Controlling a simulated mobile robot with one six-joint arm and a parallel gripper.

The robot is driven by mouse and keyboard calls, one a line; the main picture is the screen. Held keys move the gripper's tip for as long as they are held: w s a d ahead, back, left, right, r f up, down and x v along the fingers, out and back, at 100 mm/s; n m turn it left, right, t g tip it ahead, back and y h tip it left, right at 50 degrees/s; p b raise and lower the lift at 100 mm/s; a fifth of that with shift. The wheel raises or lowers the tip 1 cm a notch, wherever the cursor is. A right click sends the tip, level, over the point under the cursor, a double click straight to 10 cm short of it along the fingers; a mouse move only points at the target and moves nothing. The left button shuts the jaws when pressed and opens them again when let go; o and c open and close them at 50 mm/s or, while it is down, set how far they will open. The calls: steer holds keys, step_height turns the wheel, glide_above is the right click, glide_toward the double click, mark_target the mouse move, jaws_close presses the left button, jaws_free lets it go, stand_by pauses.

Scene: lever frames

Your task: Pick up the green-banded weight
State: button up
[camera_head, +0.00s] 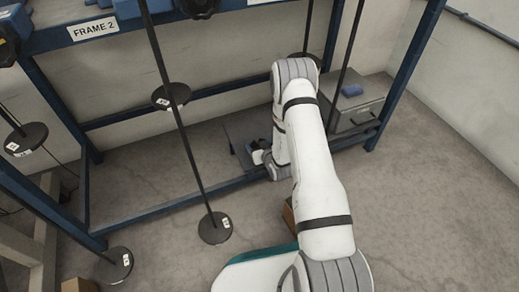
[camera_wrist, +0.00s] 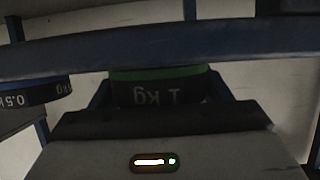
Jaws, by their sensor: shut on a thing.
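The green-banded weight (camera_wrist: 157,94) is a dark block or disc marked "1 kg", upside down in the wrist view, with a green band along its upper edge. My gripper (camera_wrist: 160,88) is shut on it, with a blue finger on each side. In the head view my gripper (camera_head: 262,154) is low by the blue frame, over a dark grey stand, and my arm partly covers it. The weight cannot be made out clearly there. Whether it still touches the stand cannot be told.
A "0.5 kg" weight (camera_wrist: 38,95) is close on the left in the wrist view. A blue frame beam (camera_wrist: 150,47) crosses above. In the head view, hanging rods with black discs (camera_head: 214,228) stand left of my arm.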

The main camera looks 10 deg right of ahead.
step_height(320, 180, up, 13)
steer(key=p, duration=0.6)
steer(key=shift+r+p, duration=0.15)
steer(key=shift+p, duration=0.15)
